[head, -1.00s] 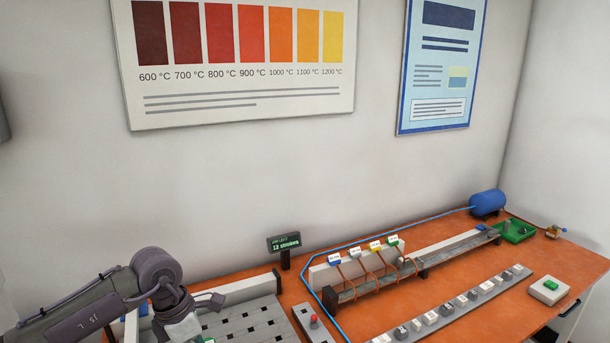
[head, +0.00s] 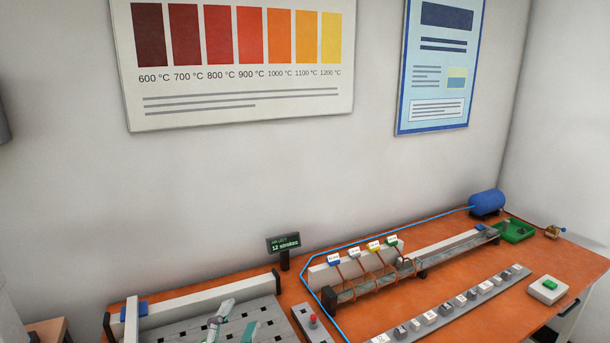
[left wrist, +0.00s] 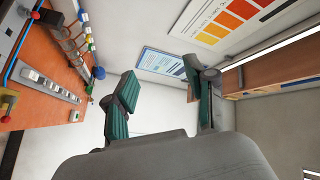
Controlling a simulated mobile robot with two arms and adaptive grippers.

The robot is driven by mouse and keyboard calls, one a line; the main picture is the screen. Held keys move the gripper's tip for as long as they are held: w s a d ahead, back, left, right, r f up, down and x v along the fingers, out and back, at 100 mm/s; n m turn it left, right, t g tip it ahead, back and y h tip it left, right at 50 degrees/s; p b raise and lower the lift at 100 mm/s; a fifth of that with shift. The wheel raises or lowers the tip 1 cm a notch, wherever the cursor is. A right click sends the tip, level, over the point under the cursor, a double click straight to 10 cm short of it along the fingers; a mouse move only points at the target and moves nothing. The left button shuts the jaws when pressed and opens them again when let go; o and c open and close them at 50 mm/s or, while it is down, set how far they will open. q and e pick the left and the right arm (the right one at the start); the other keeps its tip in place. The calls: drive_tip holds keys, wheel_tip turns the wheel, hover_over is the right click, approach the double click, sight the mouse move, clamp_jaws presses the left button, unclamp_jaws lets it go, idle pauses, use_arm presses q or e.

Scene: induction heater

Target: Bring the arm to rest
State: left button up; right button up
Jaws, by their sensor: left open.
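My left gripper (head: 234,321) shows at the bottom edge of the head view, in front of the grey slotted plate (head: 190,326). Only its pale and teal fingers are in the picture there; the arm behind them is out of frame. In the left wrist view my left gripper (left wrist: 160,75) has its two teal-padded fingers spread wide with nothing between them. The wall and a blue poster (left wrist: 165,65) show beyond the fingers. My right gripper is in neither view.
The orange bench (head: 450,290) holds a small display (head: 283,243), a red-button box (head: 313,322), a coil rail with coloured tags (head: 365,287), a strip of blocks (head: 460,303), a blue tank (head: 487,202), a green tray (head: 515,231) and a green-button box (head: 548,289).

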use_arm(q)
drive_tip(key=s+a+f+n+g+y, duration=0.3)
drive_tip(key=s+a+f+n+g, duration=0.15)
drive_tip(key=f, duration=0.35)
drive_tip(key=s+a+f+n+g+y, duration=0.25)
drive_tip(key=s+f+n, duration=0.2)
drive_tip(key=f, duration=0.25)
drive_tip(key=s+a+f+n+g, duration=0.1)
drive_tip(key=s+f+g, duration=0.3)
drive_tip(key=s, duration=0.4)
drive_tip(key=s+a+f+n+g, duration=0.1)
drive_tip(key=s+f+g, duration=0.35)
drive_tip(key=s, duration=0.45)
wheel_tip(320, 180, down, 34)
drive_tip(key=s+g+b, duration=0.1)
drive_tip(key=s+b, duration=0.1)
drive_tip(key=b, duration=0.4)
drive_tip(key=s+a+f+g+b, duration=0.1)
drive_tip(key=s+f+b, duration=0.3)
drive_tip(key=s+f, duration=1.2)
wheel_tip(320, 180, down, 2)
drive_tip(key=shift+a+f+h, duration=0.25)
drive_tip(key=shift+a+h, duration=0.1)
drive_tip(key=shift+a, duration=0.5)
drive_tip(key=shift+g, duration=0.25)
